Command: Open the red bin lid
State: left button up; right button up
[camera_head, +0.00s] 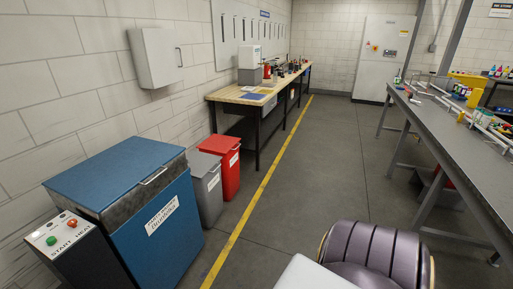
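The red bin (229,172) stands on the floor against the left wall, just in front of the wooden workbench. Its red lid (220,147) looks shut. A white label is on its front face. Neither of my grippers shows in the head view. A purple-black ribbed part and a white part at the bottom edge look like parts of my own body, well away from the bin.
A grey bin (207,188) stands beside the red one, nearer me. A blue machine (150,215) with a handle and a start/heat control box (66,238) fill the near left. A wooden workbench (232,93) lies behind. A grey table (450,130) stands right. The middle floor is clear.

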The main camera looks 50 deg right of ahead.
aim_at(220, 143)
jog(key=z, duration=1.55)
